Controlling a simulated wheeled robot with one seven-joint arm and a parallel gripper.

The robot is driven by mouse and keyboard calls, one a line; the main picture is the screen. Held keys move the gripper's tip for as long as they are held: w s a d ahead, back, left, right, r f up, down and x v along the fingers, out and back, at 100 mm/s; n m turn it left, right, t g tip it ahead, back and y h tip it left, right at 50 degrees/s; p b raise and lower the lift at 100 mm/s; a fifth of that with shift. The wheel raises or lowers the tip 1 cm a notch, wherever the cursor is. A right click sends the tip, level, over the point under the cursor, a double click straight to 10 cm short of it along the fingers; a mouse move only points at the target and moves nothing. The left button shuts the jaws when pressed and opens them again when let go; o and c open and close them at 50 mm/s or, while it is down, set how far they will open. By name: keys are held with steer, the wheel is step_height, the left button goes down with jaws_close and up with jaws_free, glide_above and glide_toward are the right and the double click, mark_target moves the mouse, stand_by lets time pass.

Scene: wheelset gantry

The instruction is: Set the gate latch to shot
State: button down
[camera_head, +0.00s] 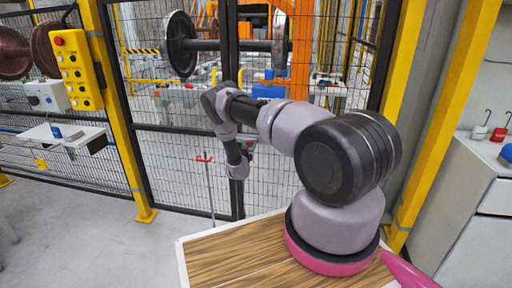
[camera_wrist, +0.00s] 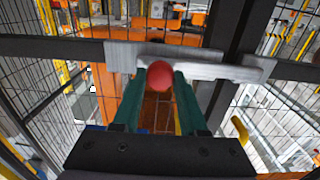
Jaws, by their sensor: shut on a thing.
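The gate latch (camera_wrist: 205,70) is a pale grey metal piece on the dark gate frame in the wrist view. It runs across the frame's horizontal bar towards the dark upright at the right. Its red ball knob (camera_wrist: 160,84) sits between the green fingers of my gripper (camera_wrist: 161,76), which are shut on it. I cannot tell exactly how far the bolt reaches into the part at the right. In the head view my gripper (camera_head: 249,147) is at the mesh gate, small and partly hidden by my arm, and the latch cannot be made out.
The mesh gate (camera_head: 180,170) has dark frame bars and yellow posts (camera_head: 118,110) around it. A yellow button box (camera_head: 76,70) hangs at the left. A white cabinet (camera_head: 470,200) stands at right.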

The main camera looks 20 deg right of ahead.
steer(key=shift+c, duration=2.4)
jaws_free()
steer(key=shift+w+a, duration=0.2)
steer(key=shift+a, duration=0.1)
steer(key=shift+s, duration=0.15)
steer(key=v, duration=1)
steer(key=shift+s+a, duration=0.2)
